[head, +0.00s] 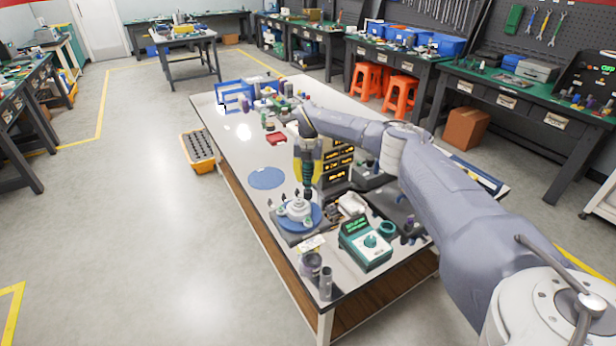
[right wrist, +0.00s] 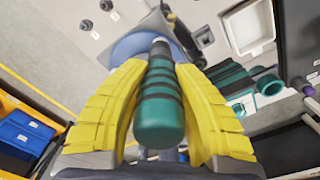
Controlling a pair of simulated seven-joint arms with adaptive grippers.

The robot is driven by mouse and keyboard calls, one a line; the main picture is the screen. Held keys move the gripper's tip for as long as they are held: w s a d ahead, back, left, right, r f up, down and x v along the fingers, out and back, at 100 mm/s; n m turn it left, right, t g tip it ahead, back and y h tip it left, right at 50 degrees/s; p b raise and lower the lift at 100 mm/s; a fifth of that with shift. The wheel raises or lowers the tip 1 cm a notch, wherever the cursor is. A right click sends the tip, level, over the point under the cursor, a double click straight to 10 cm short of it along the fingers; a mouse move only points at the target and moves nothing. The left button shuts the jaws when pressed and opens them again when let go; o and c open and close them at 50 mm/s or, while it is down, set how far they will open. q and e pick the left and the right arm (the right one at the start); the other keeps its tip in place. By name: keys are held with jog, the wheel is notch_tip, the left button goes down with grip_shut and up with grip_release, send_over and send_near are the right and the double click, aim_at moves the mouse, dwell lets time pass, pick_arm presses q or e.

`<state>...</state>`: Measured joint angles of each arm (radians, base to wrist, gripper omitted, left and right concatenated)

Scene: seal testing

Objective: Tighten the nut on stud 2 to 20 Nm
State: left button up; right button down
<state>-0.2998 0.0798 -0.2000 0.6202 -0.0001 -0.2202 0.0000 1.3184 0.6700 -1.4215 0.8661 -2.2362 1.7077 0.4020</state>
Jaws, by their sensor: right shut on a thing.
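My right gripper (head: 308,172) points down over the table, its yellow fingers shut on a tool with a teal, black-banded handle (right wrist: 161,105). The tool stands roughly upright between the fingers. Below it, in the head view, a pale metal flange (head: 297,210) with small studs sits on a blue disc (head: 317,218). The tool's lower end is close above or at the flange; I cannot tell whether it touches. In the right wrist view the fingers and handle hide most of the flange. Stud numbers and the nut are too small to tell. My left gripper is out of view.
A teal box with a green display and knob (head: 366,243) stands near the table's front right. Dark cylinders (head: 325,283) stand at the front corner. A stack of amber displays (head: 338,160) is beside the gripper. A flat blue disc (head: 266,178) lies left, with bare white table around it.

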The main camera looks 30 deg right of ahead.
aim_at(308, 167)
jog(key=shift+f, duration=0.55)
dwell(1.1)
jog(key=shift+r, duration=0.2)
jog(key=shift+r, duration=2.4)
